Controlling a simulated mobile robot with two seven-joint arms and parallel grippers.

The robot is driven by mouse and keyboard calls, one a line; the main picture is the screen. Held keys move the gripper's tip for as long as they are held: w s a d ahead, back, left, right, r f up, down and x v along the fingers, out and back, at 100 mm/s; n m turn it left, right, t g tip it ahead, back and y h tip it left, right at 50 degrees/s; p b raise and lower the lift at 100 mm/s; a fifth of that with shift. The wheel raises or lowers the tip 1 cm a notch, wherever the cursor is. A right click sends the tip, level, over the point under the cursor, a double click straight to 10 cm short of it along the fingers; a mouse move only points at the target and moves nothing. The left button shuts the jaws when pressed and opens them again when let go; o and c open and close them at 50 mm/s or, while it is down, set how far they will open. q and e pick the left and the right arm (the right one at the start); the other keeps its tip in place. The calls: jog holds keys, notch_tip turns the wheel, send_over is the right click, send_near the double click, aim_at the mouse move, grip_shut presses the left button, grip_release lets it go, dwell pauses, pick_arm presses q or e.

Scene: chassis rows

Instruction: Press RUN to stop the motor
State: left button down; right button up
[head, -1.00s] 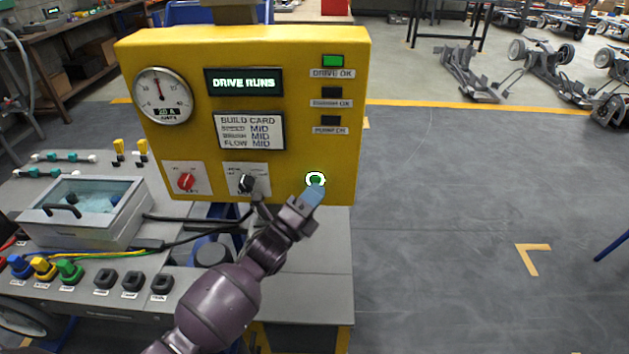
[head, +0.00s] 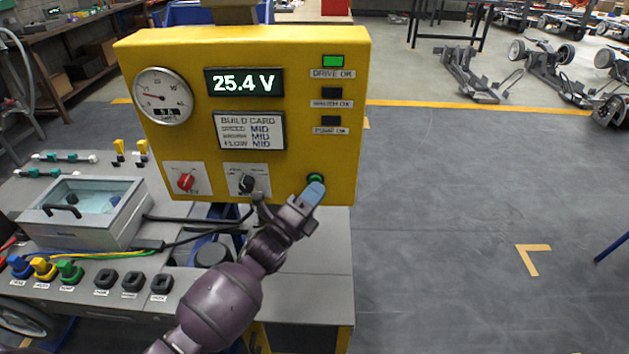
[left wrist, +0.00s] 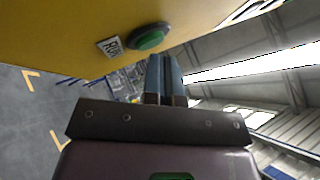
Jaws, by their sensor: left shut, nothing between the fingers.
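The green RUN button (head: 316,179) sits low on the right of the yellow panel (head: 240,188). Its lit ring is off, and its label RUN shows beside it in the left wrist view, where the button (left wrist: 150,38) is unobstructed. My left gripper (head: 314,191) is shut and empty, its blue fingertips just in front of and below the button. In the left wrist view the fingertips (left wrist: 165,60) appear a little apart from the button. The display (head: 244,82) reads 25.4 V. The gauge (head: 162,96) needle points left of upright. My right gripper is not in view.
A red knob (head: 186,182) and a black knob (head: 247,183) are left of the button. The DRIVE OK lamp (head: 333,61) is lit green; the two lamps below are dark. A clear-lidded box (head: 85,208) stands on the bench at left.

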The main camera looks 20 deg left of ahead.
pick_arm(q)
jog(key=shift+s+d, duration=0.1)
jog(key=shift+s, duration=0.15)
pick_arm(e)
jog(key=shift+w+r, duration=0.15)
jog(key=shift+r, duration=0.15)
pick_arm(q)
jog(key=shift+s+d+p, duration=0.25)
jog(key=shift+s+p, duration=0.1)
jog(key=shift+s, duration=0.6)
jog(key=shift+s+d+p, duration=0.3)
jog(key=shift+s+p, duration=0.1)
jog(key=shift+s, duration=0.55)
jog(key=shift+s+d+p, duration=0.25)
jog(key=shift+s+p, duration=0.1)
jog(key=shift+s, duration=0.6)
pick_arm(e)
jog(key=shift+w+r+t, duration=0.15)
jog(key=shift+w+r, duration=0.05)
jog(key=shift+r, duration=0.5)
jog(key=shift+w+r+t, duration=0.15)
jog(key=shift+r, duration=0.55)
pick_arm(q)
jog(key=shift+s, duration=0.1)
